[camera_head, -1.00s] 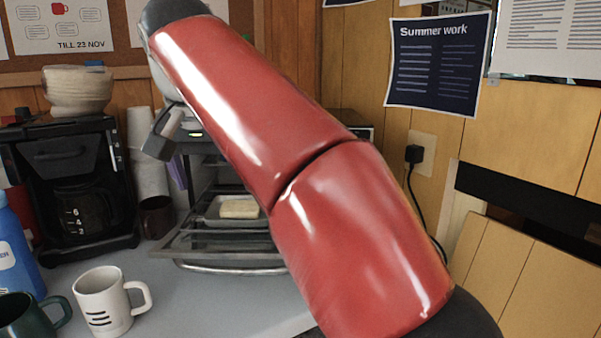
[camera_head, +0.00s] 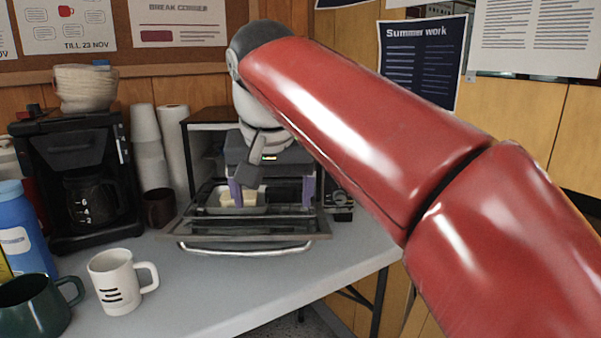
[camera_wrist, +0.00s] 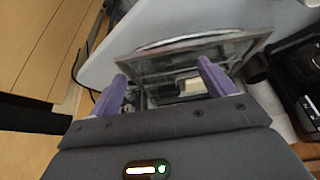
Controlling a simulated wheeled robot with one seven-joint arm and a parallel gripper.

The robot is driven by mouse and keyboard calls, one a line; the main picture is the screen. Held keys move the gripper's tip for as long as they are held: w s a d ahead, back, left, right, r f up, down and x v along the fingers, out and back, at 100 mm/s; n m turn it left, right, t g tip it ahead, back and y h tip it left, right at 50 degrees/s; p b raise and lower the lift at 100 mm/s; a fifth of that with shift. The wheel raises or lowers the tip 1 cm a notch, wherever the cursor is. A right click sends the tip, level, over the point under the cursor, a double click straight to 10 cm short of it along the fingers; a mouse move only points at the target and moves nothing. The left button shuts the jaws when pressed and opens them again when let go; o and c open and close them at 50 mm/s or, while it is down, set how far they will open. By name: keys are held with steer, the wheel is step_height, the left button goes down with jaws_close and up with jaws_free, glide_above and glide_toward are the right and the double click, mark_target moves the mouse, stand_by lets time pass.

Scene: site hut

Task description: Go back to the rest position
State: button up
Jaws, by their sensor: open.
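In the wrist view my gripper (camera_wrist: 162,72) also shows open, pointing at the oven. The oven's glass door (camera_head: 245,246) is folded down, and it also shows in the wrist view (camera_wrist: 180,46). A pale, bread-like slab (camera_head: 238,198) lies on a small metal tray (camera_head: 214,208) at the oven opening; the slab shows between the fingers in the wrist view (camera_wrist: 193,87). My red arm hides part of the oven.
A white mug (camera_head: 112,280), a dark green mug (camera_head: 32,312) and a blue bottle (camera_head: 20,235) stand at the left of the grey table (camera_head: 205,290). A black coffee maker (camera_head: 75,175), a brown mug (camera_head: 160,208) and stacked cups (camera_head: 147,150) stand behind. The table's front middle is clear.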

steer(key=s+d+f, duration=0.6)
steer(key=d+f, duration=0.3)
steer(key=d, duration=0.4)
steer(key=s+d+f, duration=0.3)
steer(key=s+f, duration=0.2)
steer(key=f, duration=0.2)
steer(key=s+d+f+t, duration=0.1)
steer(key=s+d+f, duration=0.2)
steer(key=s+f, duration=0.2)
step_height(320, 180, down, 3)
steer(key=shift+d+r+m, duration=0.2)
steer(key=shift+d+m, duration=0.1)
steer(key=shift+m, duration=0.1)
